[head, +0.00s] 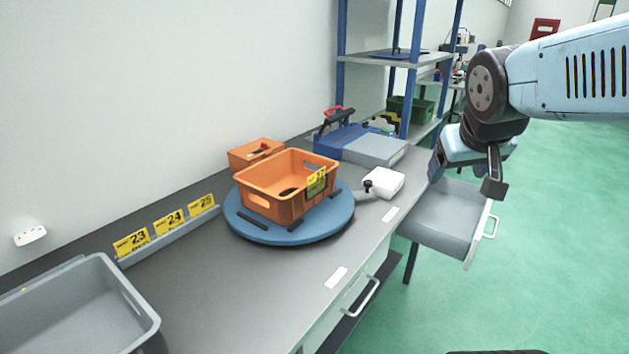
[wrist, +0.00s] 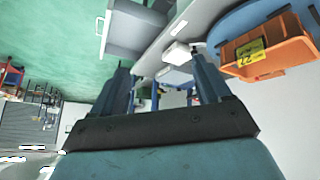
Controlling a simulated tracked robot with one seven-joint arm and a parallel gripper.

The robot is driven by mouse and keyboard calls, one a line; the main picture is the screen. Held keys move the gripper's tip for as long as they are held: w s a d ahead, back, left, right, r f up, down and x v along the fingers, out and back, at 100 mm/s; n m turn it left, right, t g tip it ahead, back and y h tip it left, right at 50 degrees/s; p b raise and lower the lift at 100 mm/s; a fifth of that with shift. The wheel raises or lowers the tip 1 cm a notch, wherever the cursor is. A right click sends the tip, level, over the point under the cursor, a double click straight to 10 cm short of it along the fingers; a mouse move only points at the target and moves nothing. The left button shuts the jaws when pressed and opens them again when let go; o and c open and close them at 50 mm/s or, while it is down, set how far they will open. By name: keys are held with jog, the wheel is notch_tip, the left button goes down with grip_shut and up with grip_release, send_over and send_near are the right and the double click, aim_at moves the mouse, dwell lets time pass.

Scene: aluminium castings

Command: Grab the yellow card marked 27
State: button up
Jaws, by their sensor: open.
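A yellow card (head: 316,183) is on the near right side of an orange bin (head: 272,204), which stands on a blue round turntable (head: 247,228). Its number is too small to read surely in the head view. The card also shows upside down in the wrist view (wrist: 250,52), at the right, on the bin's side. More yellow cards, marked 23 (head: 131,243), 24 (head: 169,221) and 25 (head: 201,204), stand in a rail on the bench. My gripper (head: 494,185) is open and empty, right of the bench and well apart from the cards. In the wrist view its fingers (wrist: 160,75) stand apart.
An open grey drawer (head: 447,222) juts from the bench below my gripper. A white device (head: 384,183) lies right of the turntable. A grey bin (head: 75,300) stands at front left. Blue shelving (head: 410,60) rises behind. Green floor on the right is clear.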

jog(key=o, duration=0.4)
jog(key=w+f+n+t, duration=0.1)
jog(key=w+n+t, duration=0.1)
jog(key=w, duration=0.8)
jog(key=shift+w+d+h, duration=0.2)
jog(key=shift+w+h, duration=0.05)
jog(key=shift+h, duration=0.05)
jog(key=n+y, duration=0.8)
jog(key=y, duration=0.5)
send_near(317, 172)
jog(key=shift+g, duration=0.4)
jog(key=x, duration=0.6)
jog(key=shift+w+f, duration=0.2)
jog(key=shift+r+x, duration=0.15)
jog(key=shift+x, duration=1.3)
jog(key=shift+r+x, duration=0.15)
jog(key=shift+x, duration=1.3)
